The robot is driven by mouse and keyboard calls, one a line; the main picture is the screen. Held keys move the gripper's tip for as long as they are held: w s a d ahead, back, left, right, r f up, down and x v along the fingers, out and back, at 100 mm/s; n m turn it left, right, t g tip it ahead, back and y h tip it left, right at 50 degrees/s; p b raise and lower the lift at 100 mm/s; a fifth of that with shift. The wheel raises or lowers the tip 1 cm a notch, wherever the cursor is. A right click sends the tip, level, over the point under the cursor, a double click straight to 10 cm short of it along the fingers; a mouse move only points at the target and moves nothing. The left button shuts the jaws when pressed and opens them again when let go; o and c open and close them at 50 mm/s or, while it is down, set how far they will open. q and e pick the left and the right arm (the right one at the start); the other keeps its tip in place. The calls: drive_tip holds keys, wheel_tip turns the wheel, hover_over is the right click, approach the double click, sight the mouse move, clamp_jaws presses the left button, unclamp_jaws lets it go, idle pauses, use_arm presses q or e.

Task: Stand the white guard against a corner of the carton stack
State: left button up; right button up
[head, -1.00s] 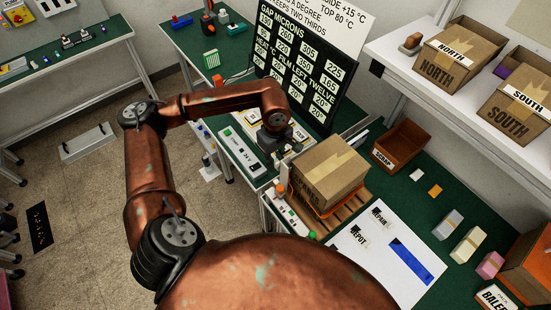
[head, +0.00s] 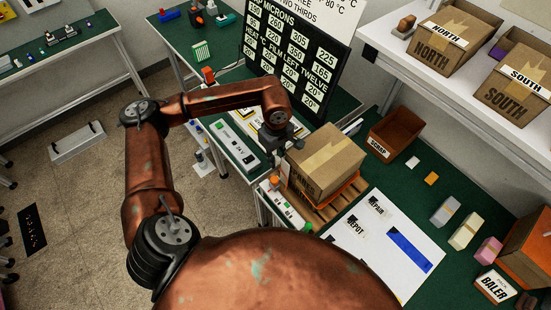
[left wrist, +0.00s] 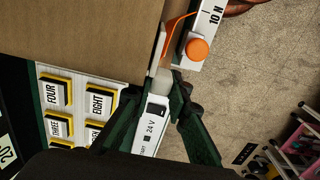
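The carton stack (head: 325,160) shows as one brown taped carton on a wooden pallet (head: 327,205), with an orange strap low around it. Its side also fills the upper left of the left wrist view (left wrist: 75,30). The white guard (left wrist: 157,48) is a narrow pale strip at the carton's edge, beside the orange strap. My left gripper (left wrist: 164,80) has its dark green fingers converging on the guard's near end and looks shut on it. In the head view my left gripper (head: 284,146) is at the carton's left corner and mostly hides the guard. My right gripper is not in view.
A white 24 V box (head: 234,145) lies left of the gripper; a box with an orange button (head: 275,182) stands before the pallet. A black number board (head: 295,60) rises behind. A scrap bin (head: 393,134) and a white sheet (head: 385,240) lie right of the carton.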

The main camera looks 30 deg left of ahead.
use_arm(q)
drive_tip(key=o, duration=0.5)
drive_tip(key=shift+c, duration=0.2)
drive_tip(key=shift+r, duration=0.2)
wheel_tip(320, 180, up, 12)
drive_tip(key=shift+f, duration=0.15)
